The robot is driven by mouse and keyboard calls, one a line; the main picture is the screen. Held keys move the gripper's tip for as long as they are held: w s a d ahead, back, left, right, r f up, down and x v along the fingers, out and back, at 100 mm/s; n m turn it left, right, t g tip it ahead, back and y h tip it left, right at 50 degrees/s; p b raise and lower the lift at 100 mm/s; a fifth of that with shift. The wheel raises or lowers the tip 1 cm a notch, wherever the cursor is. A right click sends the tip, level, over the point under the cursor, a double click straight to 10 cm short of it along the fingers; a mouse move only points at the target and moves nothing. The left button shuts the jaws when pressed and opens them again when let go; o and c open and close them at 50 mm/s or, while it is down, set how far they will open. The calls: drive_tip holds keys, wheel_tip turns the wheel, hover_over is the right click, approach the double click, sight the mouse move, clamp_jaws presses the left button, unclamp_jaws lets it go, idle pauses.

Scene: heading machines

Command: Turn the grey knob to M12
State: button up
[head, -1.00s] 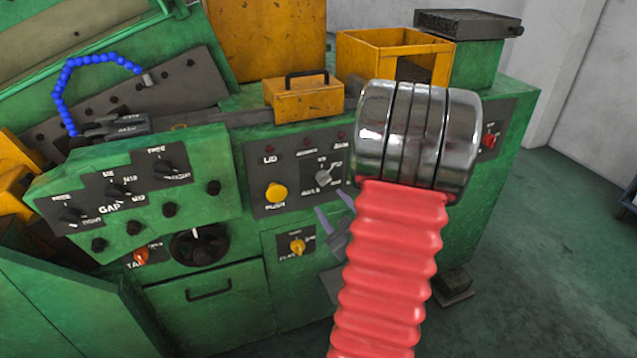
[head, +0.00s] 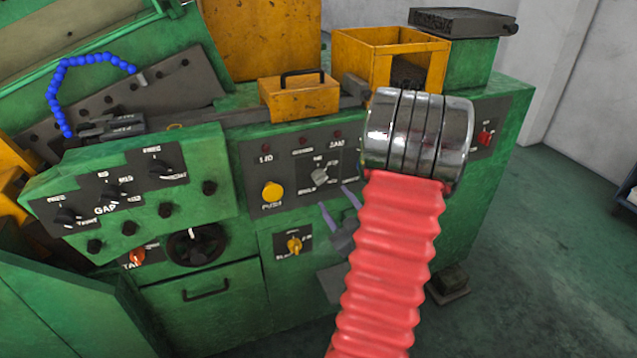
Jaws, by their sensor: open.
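The grey knob (head: 319,175) sits on a dark control panel (head: 268,205) on the green machine's front. Small white labels surround the knob; they are too blurred to read surely, so I cannot tell which mark it points at. My gripper (head: 339,205) is open and empty, with two slim purple-grey fingers pointing up just below and right of the knob. The fingers look apart from the knob, though depth is hard to judge. My red-sleeved arm hides the panel's right edge.
On the same panel are a yellow knob (head: 272,194) at left and red lamps above. A smaller yellow knob (head: 294,245) is below. A black dial (head: 197,245) and the GAP panel's black knobs (head: 112,193) are further left. Yellow boxes (head: 300,97) stand above.

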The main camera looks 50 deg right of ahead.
sight(322, 181)
drive_tip(key=x, duration=1.1)
drive_tip(key=shift+c, duration=0.6)
